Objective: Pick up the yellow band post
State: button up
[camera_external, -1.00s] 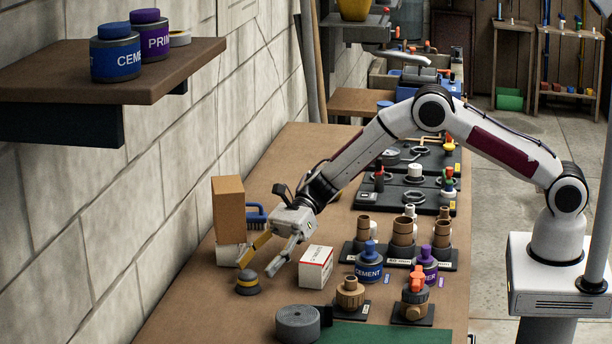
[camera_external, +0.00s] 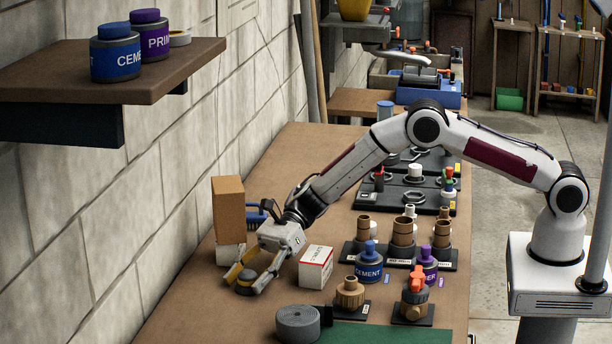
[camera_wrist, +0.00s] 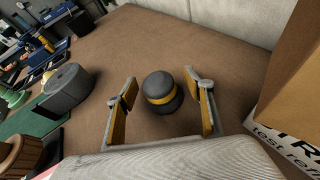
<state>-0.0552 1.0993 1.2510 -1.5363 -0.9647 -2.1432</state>
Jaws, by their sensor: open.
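The yellow band post (camera_external: 246,283) is a short dark grey knob with a yellow band, standing on the brown bench top near the wall. In the wrist view the post (camera_wrist: 160,92) stands between the two fingers, with a gap on each side. My gripper (camera_external: 246,281) is open and low around the post, its fingers reaching down on either side. In the wrist view my gripper (camera_wrist: 163,108) shows yellow inner pads facing the post. I cannot tell whether the fingertips touch the bench.
A white box (camera_external: 315,267) stands just right of my gripper. A brown box (camera_external: 228,209) on a white box (camera_external: 230,254) stands behind it. A grey roll (camera_external: 298,322) lies in front, and a cement can (camera_external: 369,263) stands farther right. The bench is clear towards the front left.

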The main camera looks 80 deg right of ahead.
aim_at(246, 271)
jog(key=shift+c, duration=0.3)
jog(key=c, duration=1.3)
jog(key=shift+c, duration=0.4)
jog(key=shift+r, duration=0.15)
jog(key=shift+r, duration=0.2)
grip_shut()
notch_tip(246, 271, up, 18)
jog(key=shift+f, duration=0.25)
